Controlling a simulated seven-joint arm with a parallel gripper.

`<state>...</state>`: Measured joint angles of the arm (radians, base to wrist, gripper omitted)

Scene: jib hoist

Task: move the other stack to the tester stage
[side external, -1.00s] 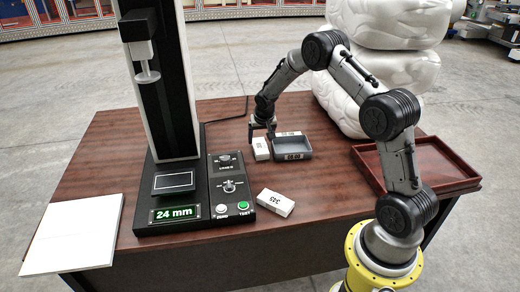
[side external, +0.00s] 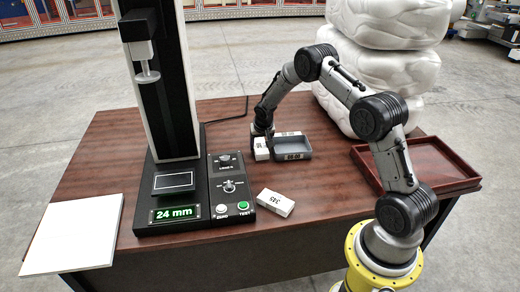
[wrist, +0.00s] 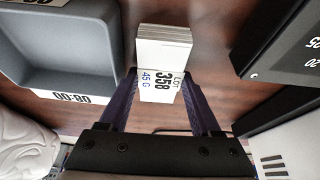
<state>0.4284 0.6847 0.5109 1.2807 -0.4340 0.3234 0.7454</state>
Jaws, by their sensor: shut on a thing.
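My gripper (wrist: 160,88) has its two dark fingers on either side of a white stack of sheets (wrist: 163,55) with a label reading LOT 358, 45 G, and is shut on it. In the side view my gripper (side external: 263,136) is over this stack (side external: 261,152), beside the grey tray; I cannot tell whether the stack is clear of the table. Another white stack (side external: 276,203) with a black number lies at the front, right of the tester controls. The tester (side external: 165,100) has a low dark stage (side external: 174,182) with a white outline; nothing lies on it.
The grey tray (side external: 293,148) has a time label and touches or nearly touches the held stack. A white labelled piece (side external: 288,134) is behind it. A red-brown tray (side external: 435,165) is at right, a white board (side external: 72,232) at left. The tester's display (side external: 174,213) reads 24 mm.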

